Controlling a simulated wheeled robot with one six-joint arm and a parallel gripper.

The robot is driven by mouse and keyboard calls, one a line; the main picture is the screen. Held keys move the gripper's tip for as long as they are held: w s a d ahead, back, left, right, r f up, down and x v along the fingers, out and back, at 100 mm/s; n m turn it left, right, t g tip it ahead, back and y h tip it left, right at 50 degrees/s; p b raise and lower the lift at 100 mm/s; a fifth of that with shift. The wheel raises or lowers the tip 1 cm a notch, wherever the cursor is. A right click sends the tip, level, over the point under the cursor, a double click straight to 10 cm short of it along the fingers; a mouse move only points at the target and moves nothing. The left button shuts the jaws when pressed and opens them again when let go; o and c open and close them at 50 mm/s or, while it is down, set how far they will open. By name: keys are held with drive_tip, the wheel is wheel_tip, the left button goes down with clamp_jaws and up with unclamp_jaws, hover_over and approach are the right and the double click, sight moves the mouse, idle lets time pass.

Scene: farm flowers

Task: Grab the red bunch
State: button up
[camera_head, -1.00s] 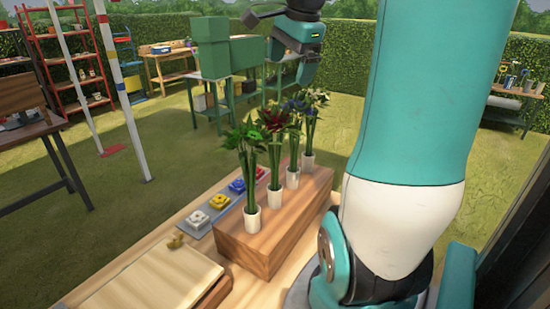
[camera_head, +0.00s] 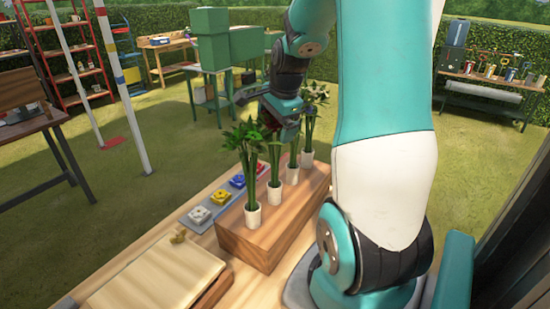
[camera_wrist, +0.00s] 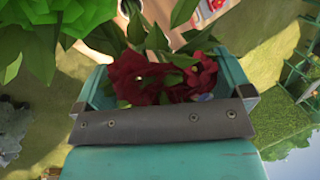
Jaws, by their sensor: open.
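The red bunch stands in a white vase (camera_head: 274,193), second from the front in a row on a wooden block (camera_head: 262,243). In the head view my gripper (camera_head: 281,128) is over its top and hides the red blooms; green stems (camera_head: 275,165) show below. In the wrist view the red blooms (camera_wrist: 150,78) lie between the two open fingers (camera_wrist: 165,72), with dark green leaves beyond them. I cannot tell whether the fingers touch the bunch. The leafy green bunch (camera_head: 245,143) stands just in front and fills the upper left of the wrist view.
Two more vases (camera_head: 292,174) stand behind on the block, their bunches partly hidden by my gripper. Coloured flower-shaped pieces (camera_head: 219,195) lie on a grey strip to the left. A wooden board (camera_head: 160,275) lies at front left.

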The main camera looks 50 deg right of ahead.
drive_tip(key=shift+f, duration=0.35)
drive_tip(key=c, duration=1.2)
drive_tip(key=shift+w, duration=0.1)
drive_tip(key=shift+c, duration=0.5)
drive_tip(key=shift+r, duration=0.15)
